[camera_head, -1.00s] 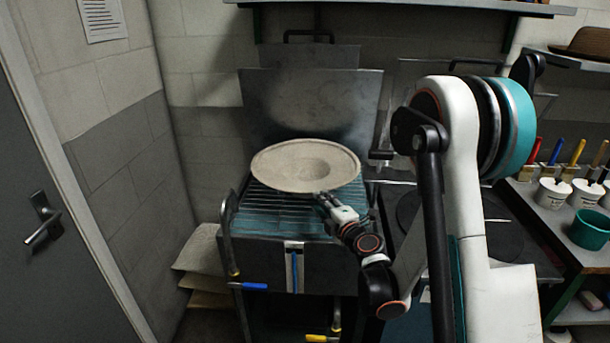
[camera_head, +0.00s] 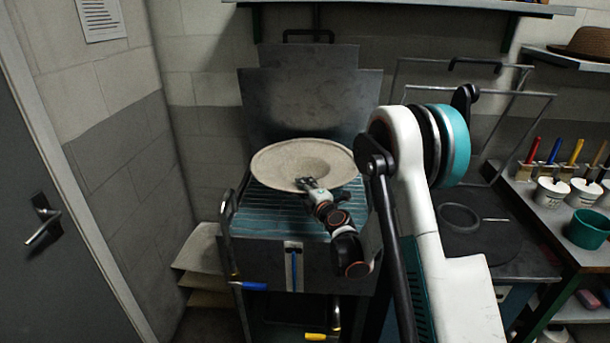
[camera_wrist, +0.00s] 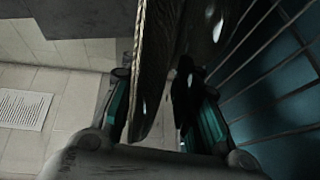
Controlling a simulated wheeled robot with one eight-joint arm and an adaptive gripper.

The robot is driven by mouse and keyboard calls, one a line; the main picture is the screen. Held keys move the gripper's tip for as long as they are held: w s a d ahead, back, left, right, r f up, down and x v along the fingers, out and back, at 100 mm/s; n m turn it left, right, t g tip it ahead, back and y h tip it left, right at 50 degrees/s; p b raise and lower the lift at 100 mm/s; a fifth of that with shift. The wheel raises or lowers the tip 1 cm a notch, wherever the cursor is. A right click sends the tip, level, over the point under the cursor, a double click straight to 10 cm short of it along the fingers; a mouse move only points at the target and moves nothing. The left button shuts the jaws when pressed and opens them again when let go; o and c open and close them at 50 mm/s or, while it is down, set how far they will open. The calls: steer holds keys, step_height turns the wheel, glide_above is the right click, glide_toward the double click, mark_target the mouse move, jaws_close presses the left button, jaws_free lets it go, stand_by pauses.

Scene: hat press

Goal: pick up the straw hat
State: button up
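The pale straw hat (camera_head: 290,158) has a wide oval brim and lies on the slatted rack (camera_head: 268,212) of the metal press, in front of its upright plate. My gripper (camera_head: 306,184) is at the near edge of the brim in the head view. In the wrist view the brim (camera_wrist: 153,65) stands edge-on between the two teal-and-black fingers of my gripper (camera_wrist: 160,100). The fingers are apart, with a gap visible between the left finger and the brim. Contact at the right finger is unclear.
The press's raised plate (camera_head: 310,105) stands behind the hat. A side table on the right holds white pots with brushes (camera_head: 551,190) and a teal bowl (camera_head: 589,229). A brown hat (camera_head: 590,42) sits on a shelf. A grey door (camera_head: 50,200) is at left.

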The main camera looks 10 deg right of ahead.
steer(key=shift+w, duration=0.55)
jaws_close()
steer(key=shift+s+r, duration=0.1)
steer(key=shift+r, duration=0.05)
